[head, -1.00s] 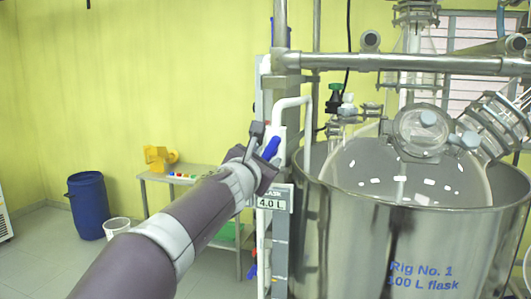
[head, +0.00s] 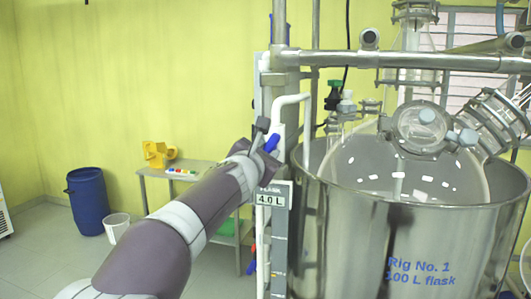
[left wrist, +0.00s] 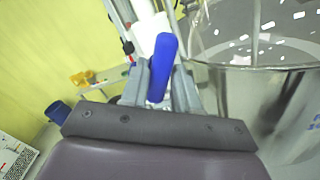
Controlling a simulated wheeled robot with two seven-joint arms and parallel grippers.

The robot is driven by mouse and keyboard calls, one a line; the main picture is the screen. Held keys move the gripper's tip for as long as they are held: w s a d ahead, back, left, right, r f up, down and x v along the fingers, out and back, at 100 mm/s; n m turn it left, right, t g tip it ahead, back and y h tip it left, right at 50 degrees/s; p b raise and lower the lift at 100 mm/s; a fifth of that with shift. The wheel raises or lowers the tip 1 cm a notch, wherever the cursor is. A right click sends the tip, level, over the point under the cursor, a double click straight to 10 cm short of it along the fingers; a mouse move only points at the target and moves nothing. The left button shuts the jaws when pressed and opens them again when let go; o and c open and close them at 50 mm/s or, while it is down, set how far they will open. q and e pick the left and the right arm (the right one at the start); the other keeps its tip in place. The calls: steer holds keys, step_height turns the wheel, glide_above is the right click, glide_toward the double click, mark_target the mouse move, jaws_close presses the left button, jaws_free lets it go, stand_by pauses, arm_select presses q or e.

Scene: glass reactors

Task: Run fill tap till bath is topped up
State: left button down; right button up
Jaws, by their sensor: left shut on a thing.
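The fill tap's blue handle (head: 272,142) sits on the white pipework beside the steel column. My left gripper (head: 263,146) is shut on it, and in the left wrist view the blue handle (left wrist: 163,60) stands between the two grey fingers (left wrist: 160,88). A white pipe (head: 307,125) bends over and down inside the rim of the steel bath (head: 350,245), marked "Rig No. 1 100 L flask". A round glass flask (head: 365,165) sits in the bath. The display (head: 271,198) reads 4.0 L. The water level and any flow are hidden. My right gripper is out of view.
A steel rail (head: 400,62) crosses above the bath. Lower on the pipework is another blue handle (head: 251,267). A side table (head: 150,178) with a yellow object (head: 158,153), a blue drum (head: 88,200) and a white bucket (head: 117,222) stand left. The floor there is clear.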

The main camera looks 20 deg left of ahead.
arm_select(q)
steer(key=m+b, duration=0.1)
steer(key=m, duration=1)
steer(key=shift+m, duration=0.3)
steer(key=shift+f, duration=0.1)
stand_by(0.5)
steer(key=c, duration=1)
jaws_free()
steer(key=shift+o, duration=0.2)
steer(key=s+b, duration=0.2)
steer(key=s, duration=1)
steer(key=shift+s+a, duration=0.2)
steer(key=shift+s, duration=0.15)
steer(key=shift+m, duration=0.3)
